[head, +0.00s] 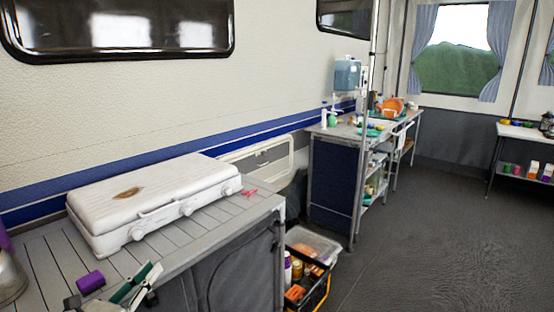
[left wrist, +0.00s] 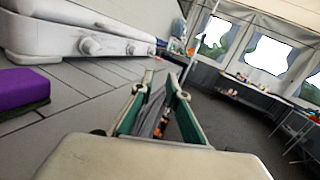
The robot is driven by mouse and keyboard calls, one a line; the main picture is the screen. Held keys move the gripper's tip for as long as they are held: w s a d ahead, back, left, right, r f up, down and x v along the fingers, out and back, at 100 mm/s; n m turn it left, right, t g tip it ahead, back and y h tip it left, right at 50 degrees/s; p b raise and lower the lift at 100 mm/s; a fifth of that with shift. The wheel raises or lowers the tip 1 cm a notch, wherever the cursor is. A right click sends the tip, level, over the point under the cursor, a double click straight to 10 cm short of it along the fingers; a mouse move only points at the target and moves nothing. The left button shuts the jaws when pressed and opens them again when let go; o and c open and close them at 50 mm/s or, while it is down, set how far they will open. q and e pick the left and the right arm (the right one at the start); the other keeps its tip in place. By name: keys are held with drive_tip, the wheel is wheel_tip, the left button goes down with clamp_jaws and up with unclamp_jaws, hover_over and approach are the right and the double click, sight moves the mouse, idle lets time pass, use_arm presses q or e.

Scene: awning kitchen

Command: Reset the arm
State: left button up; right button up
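My left gripper (head: 148,274) is at the bottom of the head view, over the front edge of the slatted grey counter (head: 232,226). In the left wrist view its two green-padded fingers (left wrist: 160,88) stand apart with nothing held between them. My right gripper is in neither view. A purple sponge-like block (head: 90,281) lies on the counter just left of the gripper; it also shows at the left of the left wrist view (left wrist: 22,88).
A closed white camping stove (head: 155,205) sits on the counter against the wall. A crate (head: 318,288) with bottles stands on the floor beside the counter. Farther back are a sink unit (head: 335,180) and a side table (head: 525,132). The floor at right is clear.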

use_arm(q)
drive_tip(key=s+d+f+n+g+y+p, duration=0.1)
drive_tip(key=s+d+f+n+g, duration=0.3)
drive_tip(key=s+f+n, duration=0.8)
drive_tip(key=s+d+f+n+g+y+p, duration=0.2)
drive_tip(key=s+d+f+n+g+p, duration=0.2)
drive_tip(key=s+d+f+n, duration=0.3)
drive_tip(key=s+f+n, duration=0.5)
drive_tip(key=s+n, duration=0.6)
drive_tip(key=n, duration=0.3)
drive_tip(key=shift+d+f+n, duration=0.15)
drive_tip(key=shift+f+n, duration=0.15)
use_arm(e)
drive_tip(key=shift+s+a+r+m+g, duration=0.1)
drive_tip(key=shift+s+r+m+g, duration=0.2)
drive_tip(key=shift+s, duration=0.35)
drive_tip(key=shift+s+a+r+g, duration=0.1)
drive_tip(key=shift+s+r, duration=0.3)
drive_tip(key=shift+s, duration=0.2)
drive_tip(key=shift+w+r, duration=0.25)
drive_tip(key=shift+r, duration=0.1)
